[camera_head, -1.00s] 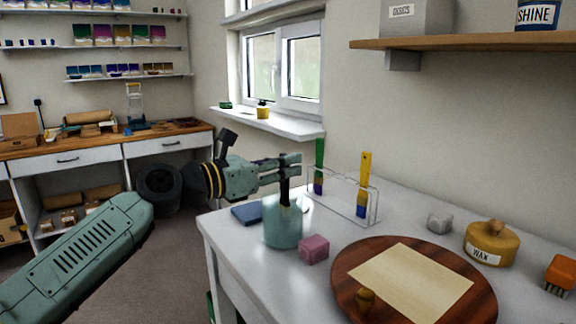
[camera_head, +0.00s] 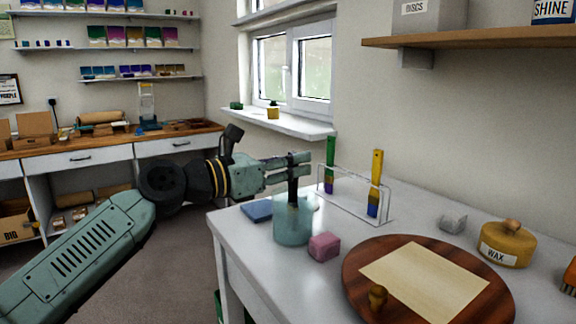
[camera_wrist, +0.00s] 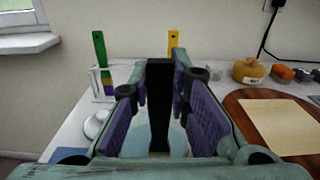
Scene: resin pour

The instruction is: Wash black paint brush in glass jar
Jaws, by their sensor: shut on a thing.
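The glass jar (camera_head: 293,228) stands near the left edge of the white table, a translucent teal cylinder. The black paint brush (camera_head: 292,186) is upright, with its lower end inside the jar. My gripper (camera_head: 298,163) is shut on its black handle above the jar's rim. In the wrist view the brush (camera_wrist: 159,95) stands between the purple finger pads of my gripper (camera_wrist: 165,112), and the jar (camera_wrist: 178,140) shows partly below. The bristles are hard to make out through the jar.
A clear rack (camera_head: 350,205) behind the jar holds a green brush (camera_head: 330,155) and a yellow brush (camera_head: 376,170). A pink block (camera_head: 324,246) sits just right of the jar, a blue pad (camera_head: 257,210) behind left. A round wooden board (camera_head: 362,292) lies at front right.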

